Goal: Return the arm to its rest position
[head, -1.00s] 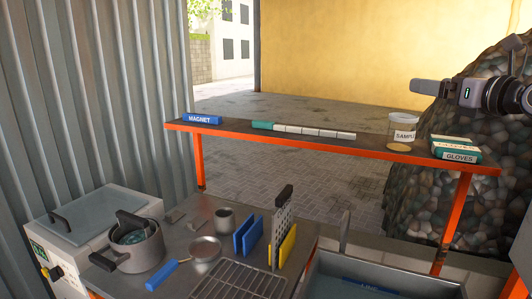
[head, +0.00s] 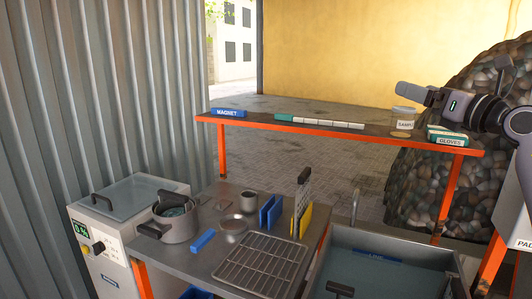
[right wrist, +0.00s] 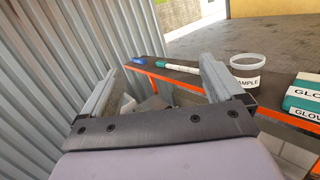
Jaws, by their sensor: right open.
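My right arm comes in from the right edge of the head view, above the right end of the shelf. Its gripper (head: 416,92) points left and is held in the air near the sample jar. In the right wrist view the two fingers of my right gripper (right wrist: 155,85) stand well apart with nothing held between them. My left gripper does not show in either view.
An orange-framed shelf (head: 250,122) holds a magnet box (head: 228,112), a segmented bar (head: 318,122), a sample jar (head: 403,121) and glove boxes (head: 447,137). Below are a pot (head: 178,222), a wire rack (head: 262,262) and a sink (head: 385,240). A stone pile (head: 420,185) stands at right.

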